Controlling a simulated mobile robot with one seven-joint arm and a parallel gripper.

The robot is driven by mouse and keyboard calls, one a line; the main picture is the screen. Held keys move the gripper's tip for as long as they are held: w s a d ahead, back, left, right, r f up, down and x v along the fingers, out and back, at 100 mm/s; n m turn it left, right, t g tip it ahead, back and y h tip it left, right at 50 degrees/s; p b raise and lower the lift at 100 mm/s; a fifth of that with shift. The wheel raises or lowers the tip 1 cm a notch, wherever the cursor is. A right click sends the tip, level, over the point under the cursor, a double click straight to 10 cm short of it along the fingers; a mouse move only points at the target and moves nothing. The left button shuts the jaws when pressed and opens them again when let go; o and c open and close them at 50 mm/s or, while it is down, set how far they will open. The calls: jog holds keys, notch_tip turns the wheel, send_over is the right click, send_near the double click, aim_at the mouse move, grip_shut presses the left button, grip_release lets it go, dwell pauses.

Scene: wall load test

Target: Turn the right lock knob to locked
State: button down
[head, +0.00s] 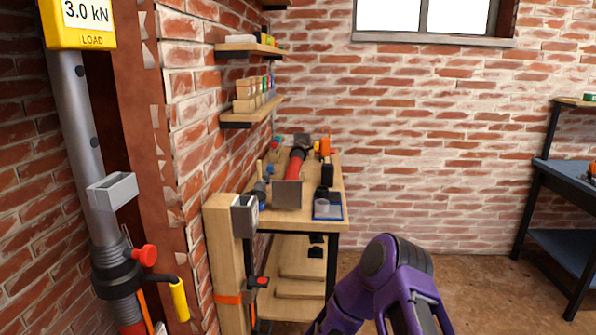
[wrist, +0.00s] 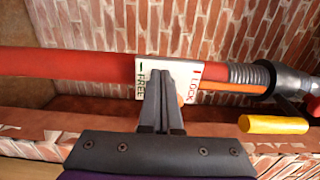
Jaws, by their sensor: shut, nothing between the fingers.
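In the wrist view a white plate (wrist: 187,72) marked FREE at its left and LOCK at its right sits on a red tube (wrist: 70,62) that runs sideways across the picture. My gripper (wrist: 160,74) has its fingers together in front of the plate's middle. The fingers cover that part, so the lock knob and its setting cannot be made out; I cannot tell whether they touch. A sliver of orange shows beside the fingers. In the head view only the purple arm shows, and the plate is out of sight.
A dark collar (head: 118,272) on the left prop carries a red knob (head: 145,255) and a yellow handle (head: 179,299); the handle lies close right of my fingers in the wrist view (wrist: 274,124). A yellow load display (head: 88,22) reads 3.0 kN. A wooden post (head: 222,250) and workbench stand beyond.

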jog(key=s+d, duration=0.1)
jog(key=d, duration=0.5)
jog(key=shift+s+f, duration=0.15)
jog(key=shift+f, duration=0.05)
dwell(0.4)
